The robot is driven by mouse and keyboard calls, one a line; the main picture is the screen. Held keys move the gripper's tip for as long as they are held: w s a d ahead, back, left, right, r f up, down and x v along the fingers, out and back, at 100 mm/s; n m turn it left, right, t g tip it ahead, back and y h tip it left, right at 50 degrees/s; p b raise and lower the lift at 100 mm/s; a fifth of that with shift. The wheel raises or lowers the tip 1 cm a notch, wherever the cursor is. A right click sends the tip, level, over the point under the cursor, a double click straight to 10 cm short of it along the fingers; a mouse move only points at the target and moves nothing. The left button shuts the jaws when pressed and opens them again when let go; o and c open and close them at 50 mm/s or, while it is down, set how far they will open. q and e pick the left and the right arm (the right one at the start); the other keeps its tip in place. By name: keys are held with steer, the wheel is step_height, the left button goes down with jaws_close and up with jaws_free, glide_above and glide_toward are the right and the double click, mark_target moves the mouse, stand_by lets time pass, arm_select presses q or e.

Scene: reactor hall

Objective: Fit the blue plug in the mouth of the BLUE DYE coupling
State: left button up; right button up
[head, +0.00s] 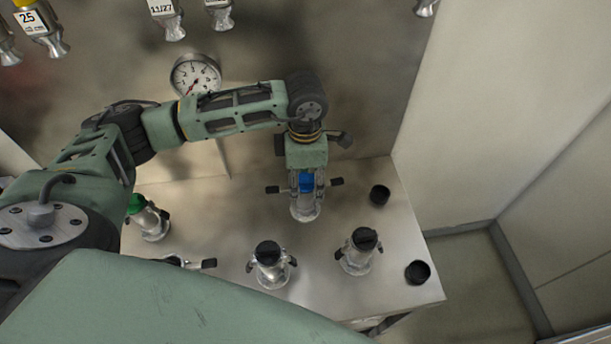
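The blue plug (307,182) is between the fingers of my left gripper (307,188), which points down and appears shut on it. Directly below is a metal coupling (304,209) standing upright on the steel table, with dark lever ends to both sides. The plug is at or just above this coupling's mouth; the fingers hide whether it is seated. No BLUE DYE label can be read on this coupling. My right gripper is not in view.
On the steel table (215,205) stand a green-plugged coupling (147,219), two black-capped couplings (269,264) (358,251) and a partly hidden one at front left. Loose black caps (379,195) (418,272) lie at right. A pressure gauge (195,76) stands behind my arm.

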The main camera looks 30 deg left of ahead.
arm_select(q)
steer(key=shift+s+r, duration=0.1)
steer(key=shift+r, duration=0.05)
step_height(320, 180, up, 12)
stand_by(0.5)
